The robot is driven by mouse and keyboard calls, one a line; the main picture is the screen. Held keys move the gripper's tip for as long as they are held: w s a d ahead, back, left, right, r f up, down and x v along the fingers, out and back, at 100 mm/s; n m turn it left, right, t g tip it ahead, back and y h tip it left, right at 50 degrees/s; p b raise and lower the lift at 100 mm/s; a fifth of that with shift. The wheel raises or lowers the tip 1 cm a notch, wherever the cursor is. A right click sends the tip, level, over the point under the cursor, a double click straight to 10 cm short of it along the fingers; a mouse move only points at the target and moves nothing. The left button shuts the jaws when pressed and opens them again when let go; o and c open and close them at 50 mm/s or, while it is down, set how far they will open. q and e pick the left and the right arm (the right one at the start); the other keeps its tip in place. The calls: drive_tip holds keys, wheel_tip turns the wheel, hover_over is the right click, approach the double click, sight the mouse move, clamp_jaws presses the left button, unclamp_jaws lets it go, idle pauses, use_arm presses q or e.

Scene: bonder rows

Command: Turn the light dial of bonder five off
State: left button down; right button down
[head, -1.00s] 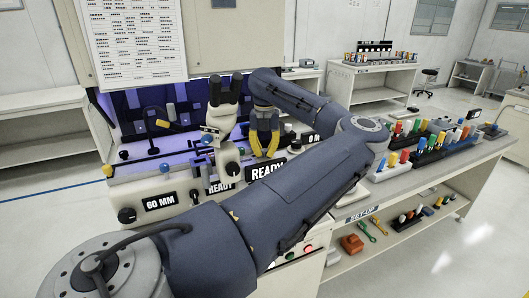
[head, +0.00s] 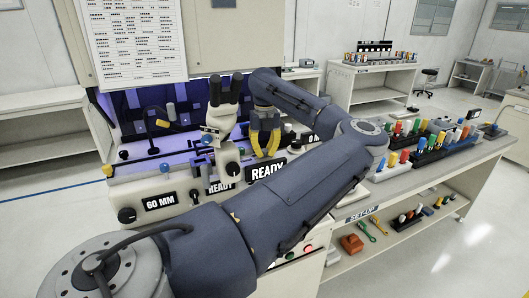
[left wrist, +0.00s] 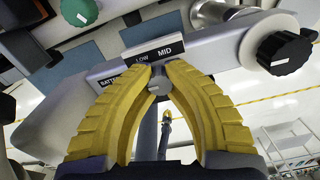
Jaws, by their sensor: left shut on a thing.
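My left gripper (head: 265,143) has yellow ribbed fingers and reaches down at the bonder, just right of its white microscope (head: 222,110). In the left wrist view my left gripper (left wrist: 158,82) is shut on a small grey knob (left wrist: 158,87). The knob sits below a label plate (left wrist: 160,50) reading LOW and MID. The fingers hide its sides, so I cannot tell its setting. In the head view the fingers and arm hide the knob. My right gripper is not in view.
A green knob (left wrist: 79,10) and a dark knob (left wrist: 284,52) flank the held knob in the left wrist view. A READY sign (head: 266,172) and a 60 MM sign (head: 160,202) are on the bonder front. Racks of coloured tools (head: 430,147) stand at the right.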

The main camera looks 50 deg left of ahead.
sight(264, 150)
use_arm(q)
drive_tip(key=c, duration=1.2)
unclamp_jaws()
wheel_tip(264, 150, up, 12)
